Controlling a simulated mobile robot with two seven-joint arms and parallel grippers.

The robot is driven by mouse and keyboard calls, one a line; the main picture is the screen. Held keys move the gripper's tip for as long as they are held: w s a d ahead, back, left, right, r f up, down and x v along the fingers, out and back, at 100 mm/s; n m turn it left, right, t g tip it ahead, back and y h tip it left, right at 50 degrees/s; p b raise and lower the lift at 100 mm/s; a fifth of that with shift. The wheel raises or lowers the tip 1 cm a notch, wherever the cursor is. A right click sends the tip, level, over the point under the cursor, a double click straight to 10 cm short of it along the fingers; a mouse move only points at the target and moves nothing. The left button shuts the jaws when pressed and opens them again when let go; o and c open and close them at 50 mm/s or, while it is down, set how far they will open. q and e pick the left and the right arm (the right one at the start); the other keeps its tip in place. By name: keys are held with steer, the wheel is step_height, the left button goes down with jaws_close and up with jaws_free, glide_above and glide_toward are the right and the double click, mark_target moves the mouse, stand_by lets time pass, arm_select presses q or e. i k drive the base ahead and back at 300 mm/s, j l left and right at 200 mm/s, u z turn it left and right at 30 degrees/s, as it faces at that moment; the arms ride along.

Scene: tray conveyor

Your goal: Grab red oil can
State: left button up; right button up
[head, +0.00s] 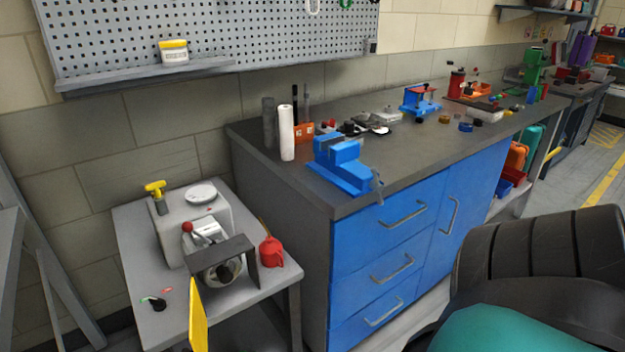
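A small red can with a spout or handle (271,252), which looks like the oil can, stands upright on the right side of the low grey table (238,299). Neither of my grippers shows in the head view, and nothing is seen touching the red can.
The blue-fronted workbench (387,258) stands right of the low table, with a blue vise (340,165) on its near corner. A yellow upright piece (198,318) rises at the table's front. A large dark ribbed shape with teal below fills the lower right.

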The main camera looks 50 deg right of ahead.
mark_target(271, 249)
steer(key=z, duration=1.35)
steer(key=i+z, duration=0.15)
steer(key=k+l, duration=0.05)
